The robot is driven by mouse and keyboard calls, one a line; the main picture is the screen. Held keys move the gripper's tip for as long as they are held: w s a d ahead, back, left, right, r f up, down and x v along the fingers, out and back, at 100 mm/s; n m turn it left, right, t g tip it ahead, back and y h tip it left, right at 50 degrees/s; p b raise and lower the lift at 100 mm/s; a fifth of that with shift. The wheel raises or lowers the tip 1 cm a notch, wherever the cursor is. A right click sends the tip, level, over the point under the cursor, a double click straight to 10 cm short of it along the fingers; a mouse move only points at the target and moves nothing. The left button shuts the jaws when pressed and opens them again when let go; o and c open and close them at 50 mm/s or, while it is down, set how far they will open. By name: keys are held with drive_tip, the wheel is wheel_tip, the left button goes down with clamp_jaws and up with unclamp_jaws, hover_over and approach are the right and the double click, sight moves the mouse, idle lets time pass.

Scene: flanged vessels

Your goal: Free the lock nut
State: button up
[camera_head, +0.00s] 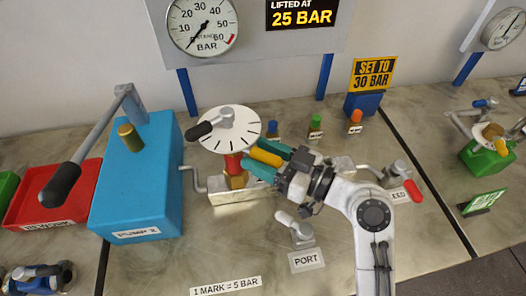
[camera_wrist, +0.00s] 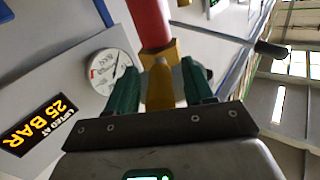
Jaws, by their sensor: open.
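A red collar (camera_head: 234,165) sits under the white marked dial (camera_head: 232,130), above a brass block (camera_head: 237,181). A yellow lever (camera_head: 262,157) sticks out to the right from the collar area. I cannot tell for certain which part is the lock nut. My gripper (camera_head: 257,157) has green fingers, open, one on either side of the yellow lever. In the wrist view, the yellow lever (camera_wrist: 160,90) lies between the fingers (camera_wrist: 160,68), with gaps on both sides. The red collar (camera_wrist: 148,22) is beyond the fingertips. The lever's root is partly hidden.
A blue pump (camera_head: 145,185) with a long black-gripped lever stands at left, by a red tray (camera_head: 55,200). A port fitting (camera_head: 296,229) is in front of my gripper. A gauge (camera_head: 202,25) hangs above. The bench front is mostly clear.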

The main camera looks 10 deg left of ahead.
drive_tip(key=shift+c, duration=0.3)
clamp_jaws()
idle(0.4)
